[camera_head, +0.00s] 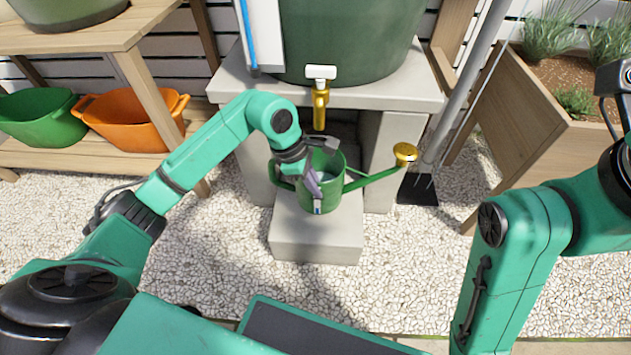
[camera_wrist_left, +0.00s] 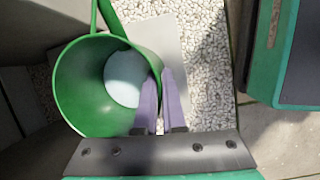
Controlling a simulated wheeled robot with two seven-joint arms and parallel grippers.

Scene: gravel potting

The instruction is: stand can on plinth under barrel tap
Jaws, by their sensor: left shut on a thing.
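The green watering can (camera_head: 328,165) is upright over the grey plinth (camera_head: 320,247), below the brass barrel tap (camera_head: 320,108). I cannot tell whether its base touches the plinth. Its spout points right and ends in a brass rose (camera_head: 405,152). My left gripper (camera_head: 316,196) is shut on the can's near wall. In the left wrist view, the purple fingers (camera_wrist_left: 161,105) pinch the rim of the can (camera_wrist_left: 82,95), and a pale round patch shows inside it. The plinth top (camera_wrist_left: 170,45) shows beside the can. My right arm is at the right; its gripper is out of view.
The dark green barrel (camera_head: 350,40) stands on a stone slab (camera_head: 400,94) with legs either side of the can. A grey downpipe (camera_head: 462,100) stands right of the rose. A shelf with green (camera_head: 40,118) and orange tubs (camera_head: 130,118) is left. Gravel in front is clear.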

